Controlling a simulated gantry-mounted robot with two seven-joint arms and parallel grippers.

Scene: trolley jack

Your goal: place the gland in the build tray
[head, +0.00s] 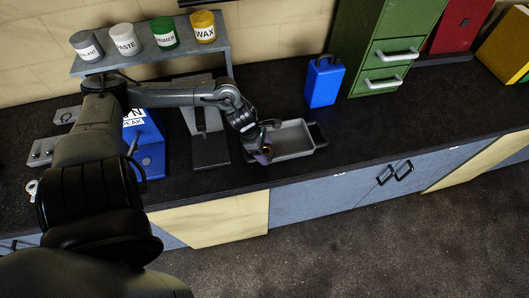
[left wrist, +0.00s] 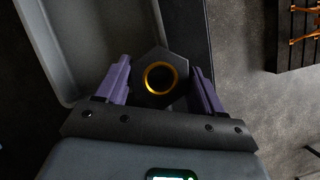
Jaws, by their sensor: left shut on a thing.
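The gland (left wrist: 160,78) is a dark six-sided piece with a gold ring around its hole. My left gripper (left wrist: 162,88) is shut on it, with one purple finger on each side. In the head view the left gripper (head: 264,151) is at the left end of the grey build tray (head: 298,154). The tray's grey wall (left wrist: 45,45) also shows in the left wrist view, behind and to the left of the gland. I cannot tell how high the gland is above the tray. My right gripper is not in view.
A blue can (head: 324,81) stands behind the tray, near a green drawer cabinet (head: 388,50). A blue box (head: 150,150) and a dark stand (head: 208,148) are to the left. A shelf (head: 150,60) holds several labelled tubs. The bench right of the tray is clear.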

